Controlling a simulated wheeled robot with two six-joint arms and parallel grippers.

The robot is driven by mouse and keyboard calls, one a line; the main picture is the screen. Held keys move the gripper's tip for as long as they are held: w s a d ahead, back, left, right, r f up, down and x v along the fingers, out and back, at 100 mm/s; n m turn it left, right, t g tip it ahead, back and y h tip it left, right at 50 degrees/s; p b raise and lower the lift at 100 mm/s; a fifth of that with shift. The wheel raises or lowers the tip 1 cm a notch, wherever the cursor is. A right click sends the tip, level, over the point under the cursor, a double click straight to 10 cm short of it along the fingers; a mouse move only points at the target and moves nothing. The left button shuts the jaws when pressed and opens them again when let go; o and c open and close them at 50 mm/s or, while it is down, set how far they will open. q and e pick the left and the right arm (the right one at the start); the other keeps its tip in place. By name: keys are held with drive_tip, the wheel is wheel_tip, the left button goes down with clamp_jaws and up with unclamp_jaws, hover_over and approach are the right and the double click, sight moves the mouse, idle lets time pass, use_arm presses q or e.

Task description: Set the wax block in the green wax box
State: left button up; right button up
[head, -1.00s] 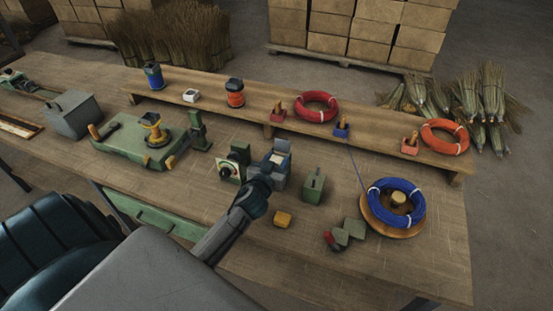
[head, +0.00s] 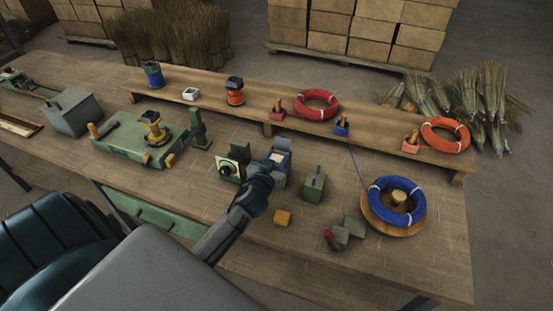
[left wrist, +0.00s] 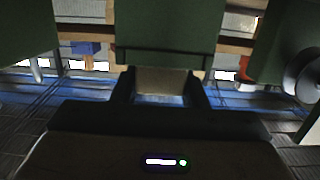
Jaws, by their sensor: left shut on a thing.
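My left gripper (head: 272,166) reaches across the bench and its tip is at a small box with a pale grey-blue top (head: 283,143). In the left wrist view the gripper (left wrist: 160,90) is shut on a pale tan wax block (left wrist: 160,82). Directly beyond the block is a green box (left wrist: 166,35), which I take for the wax box. The block is close to its rim edge; I cannot tell whether it is above the opening or inside it. In the head view my gripper hides much of the block and box. My right gripper is not in view.
A green device with a dial (head: 228,170) stands close on the left and a green lever box (head: 314,186) close on the right. A blue coil (head: 383,208) sits farther right. A raised shelf (head: 300,124) runs behind.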

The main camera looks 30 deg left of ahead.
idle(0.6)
use_arm(q)
drive_tip(key=shift+f+b, duration=0.6)
drive_tip(key=shift+b, duration=0.15)
drive_tip(key=o, duration=0.7)
drive_tip(key=shift+s, duration=0.1)
drive_tip(key=shift+v, duration=2.65)
drive_tip(key=b+v, duration=0.1)
drive_tip(key=v, duration=0.4)
drive_tip(key=shift+s+r, duration=0.1)
drive_tip(key=shift+s, duration=0.15)
drive_tip(key=shift+s, duration=0.1)
